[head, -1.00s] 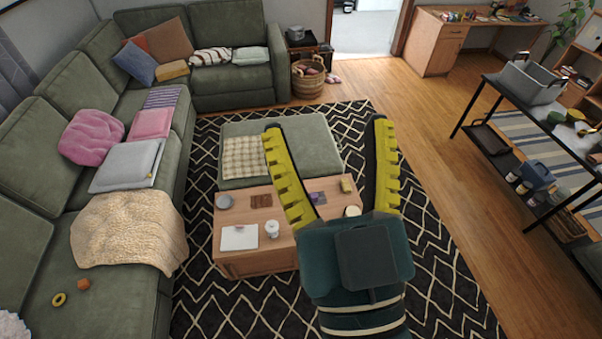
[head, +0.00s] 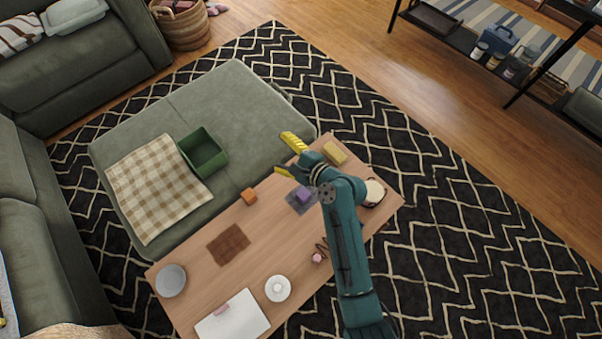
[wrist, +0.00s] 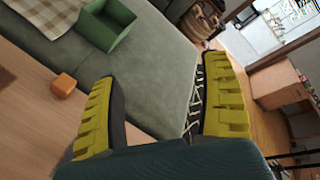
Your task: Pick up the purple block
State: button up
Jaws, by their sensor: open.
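The purple block (head: 303,194) sits on a small dark grey patch on the wooden coffee table (head: 190,258), close to the left of my arm in the head view. My gripper (head: 285,155) is open and empty, above the table's far edge beside the green ottoman. It is beyond the block. In the wrist view my gripper (wrist: 160,105) shows two yellow-padded fingers spread wide, with nothing between them. The purple block does not show in the wrist view.
An orange block (head: 249,196) and a yellow block (head: 334,152) lie on the table. A green bin (head: 203,152) stands on the ottoman (head: 238,95). A white teapot-like item (head: 278,288), a grey bowl (head: 171,280) and a round pale-topped item (head: 374,192) are also on the table.

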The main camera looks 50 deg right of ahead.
aim_at(300, 192)
jog(key=s+d+f+m+b, duration=0.1)
jog(key=s+f+m+b, duration=0.2)
jog(key=f, duration=0.6)
jog(key=s+d+f+m+b, duration=0.1)
jog(key=s+f+m+b, duration=0.2)
jog(key=f, duration=0.5)
jog(key=s+d+f+m+b, duration=0.1)
jog(key=s+f+m+b, duration=0.2)
jog(key=f, duration=0.6)
jog(key=shift+s+f+m+g+h, duration=0.1)
jog(key=shift+f+m+g+h, duration=0.25)
jog(key=shift+m, duration=0.85)
jog(key=w+f+b, duration=0.2)
jog(key=w+b, duration=0.1)
jog(key=w+f+b, duration=0.3)
jog(key=shift+d, duration=0.15)
jog(key=shift+w+r, duration=0.2)
jog(key=shift+w, duration=0.1)
jog(key=shift+s, duration=0.2)
jog(key=shift+c, duration=1)
jog(key=c, duration=1.1)
